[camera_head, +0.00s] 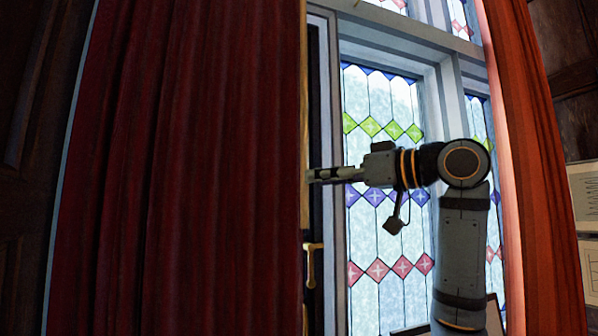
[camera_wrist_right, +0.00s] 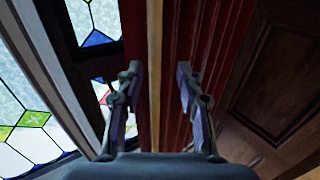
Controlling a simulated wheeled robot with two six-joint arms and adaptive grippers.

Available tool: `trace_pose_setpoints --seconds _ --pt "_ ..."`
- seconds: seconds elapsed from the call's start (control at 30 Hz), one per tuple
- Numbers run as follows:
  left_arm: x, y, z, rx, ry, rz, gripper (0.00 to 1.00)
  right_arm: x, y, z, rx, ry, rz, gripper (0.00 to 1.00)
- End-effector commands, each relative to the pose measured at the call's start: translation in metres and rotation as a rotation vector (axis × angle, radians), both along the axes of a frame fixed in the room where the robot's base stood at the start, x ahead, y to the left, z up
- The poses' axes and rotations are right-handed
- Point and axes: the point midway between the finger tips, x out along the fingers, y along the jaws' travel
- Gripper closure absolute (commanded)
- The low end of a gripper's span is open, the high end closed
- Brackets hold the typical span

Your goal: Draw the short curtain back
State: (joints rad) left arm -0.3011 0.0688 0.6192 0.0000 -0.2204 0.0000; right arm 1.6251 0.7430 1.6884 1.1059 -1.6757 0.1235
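The dark red curtain (camera_head: 200,170) hangs in folds over the left half of the head view, with a gold strip (camera_head: 304,110) along its right edge. My right gripper (camera_head: 314,175) reaches in from the right, level, with its fingertips at that edge. In the right wrist view the gripper (camera_wrist_right: 158,78) is open. The gold strip (camera_wrist_right: 155,50) and some red cloth (camera_wrist_right: 175,45) show between its two fingers, which stand apart from each other. I cannot tell whether the fingers touch the cloth. My left gripper is not in view.
A stained-glass window (camera_head: 385,235) stands behind my right arm. A brass handle (camera_head: 313,265) sits just below the gripper. An orange-red curtain (camera_head: 535,170) hangs at the right. Dark wood panelling (camera_head: 40,100) is at the far left, and papers (camera_head: 585,195) are at the right edge.

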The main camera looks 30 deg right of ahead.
Motion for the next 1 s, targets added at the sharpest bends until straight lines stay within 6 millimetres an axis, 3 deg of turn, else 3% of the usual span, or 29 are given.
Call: trace_pose_setpoints --seconds 0.1,0.3,0.63,0.9,1.0 --pt "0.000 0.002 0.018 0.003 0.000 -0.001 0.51 0.024 0.009 0.005 0.000 0.004 0.002 0.63" --pt "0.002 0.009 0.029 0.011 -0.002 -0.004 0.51 0.048 0.018 0.003 0.001 0.001 0.000 0.63" --pt "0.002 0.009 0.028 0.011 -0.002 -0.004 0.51 0.052 0.019 0.000 0.001 0.000 0.000 0.63" --pt "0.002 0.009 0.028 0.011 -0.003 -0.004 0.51 0.052 0.019 0.000 0.000 0.000 0.000 1.00" --pt "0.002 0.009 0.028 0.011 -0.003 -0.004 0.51 0.052 0.019 0.000 0.000 0.000 0.000 1.00"
